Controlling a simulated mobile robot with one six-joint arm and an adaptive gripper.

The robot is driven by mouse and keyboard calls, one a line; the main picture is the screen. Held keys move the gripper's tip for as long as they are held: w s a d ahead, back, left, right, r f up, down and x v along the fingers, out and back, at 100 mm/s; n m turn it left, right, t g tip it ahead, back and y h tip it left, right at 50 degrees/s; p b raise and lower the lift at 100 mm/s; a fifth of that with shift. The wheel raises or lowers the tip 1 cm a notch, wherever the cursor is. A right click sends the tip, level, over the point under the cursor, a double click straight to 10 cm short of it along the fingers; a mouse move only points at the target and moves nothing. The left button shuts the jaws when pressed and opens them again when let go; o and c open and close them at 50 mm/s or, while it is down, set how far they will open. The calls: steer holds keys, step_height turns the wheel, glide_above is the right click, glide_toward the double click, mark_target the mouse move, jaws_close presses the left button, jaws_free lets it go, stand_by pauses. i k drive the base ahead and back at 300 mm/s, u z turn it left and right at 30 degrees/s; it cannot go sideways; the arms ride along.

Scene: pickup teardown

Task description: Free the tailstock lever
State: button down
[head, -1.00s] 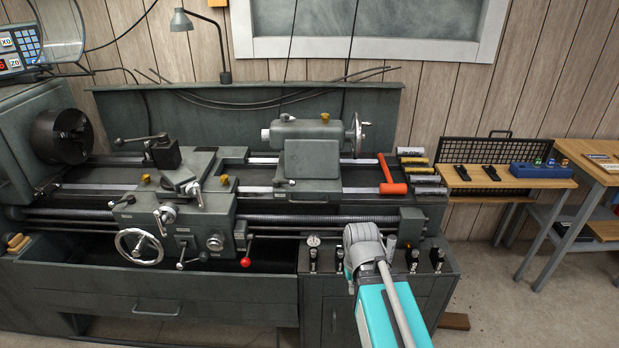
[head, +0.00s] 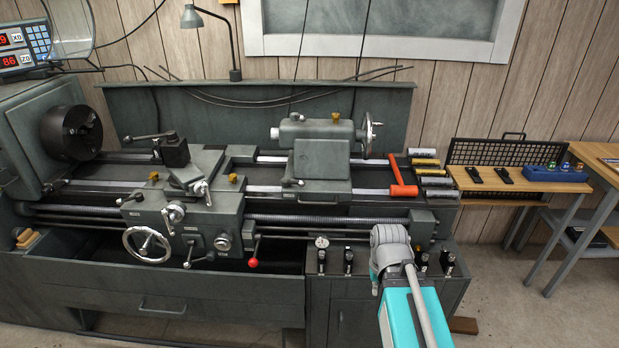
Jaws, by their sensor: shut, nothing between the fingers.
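The tailstock (head: 318,166) is a grey-green block on the right part of the lathe bed, with a handwheel (head: 370,135) at its right end. A small dark lever (head: 291,182) shows low on its left front side; I cannot tell for sure whether it is the tailstock lever. A yellow-orange knob (head: 335,117) sits on top of the tailstock. My arm's teal and grey links rise from the bottom edge, right of centre, in front of the lathe. My gripper is not visible in the head view, so its position relative to the lever is hidden.
An orange-red mallet (head: 403,190) lies on the bed right of the tailstock. Several cylinders (head: 430,172) lie beyond it. The carriage (head: 190,215) stands left, with a red-knobbed lever (head: 253,262). A wooden shelf (head: 520,180) with a blue block (head: 549,174) is at right.

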mark_target(285, 183)
steer(key=z, duration=0.05)
steer(key=i, duration=1)
steer(key=u, duration=0.05)
